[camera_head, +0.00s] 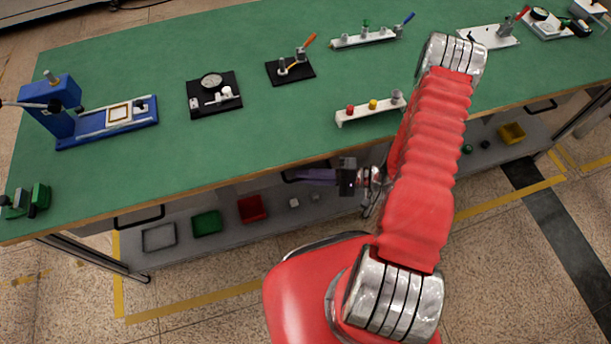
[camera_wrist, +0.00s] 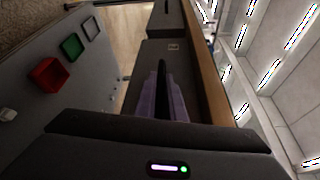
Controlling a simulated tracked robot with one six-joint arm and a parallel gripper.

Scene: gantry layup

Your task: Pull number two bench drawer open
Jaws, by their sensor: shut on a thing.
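My gripper (camera_head: 302,176) reaches in under the front edge of the green-topped bench (camera_head: 250,120). Its purple fingers are shut on the black handle (camera_head: 292,171) of a drawer, the second handle from the left. In the wrist view the fingers (camera_wrist: 170,88) close around the dark bar of that handle (camera_wrist: 161,72). The drawer front (camera_wrist: 150,52) is dark grey with a small label (camera_wrist: 173,47) too small to read. The bench top hides most of the drawer from the head camera, and I cannot tell whether it stands out at all.
Another drawer handle (camera_head: 138,217) is at the left and one (camera_head: 540,106) at the right. A low shelf holds a grey tray (camera_head: 159,237), a green bin (camera_head: 206,223) and a red bin (camera_head: 251,208). Fixtures stand on the bench top. Floor in front is clear.

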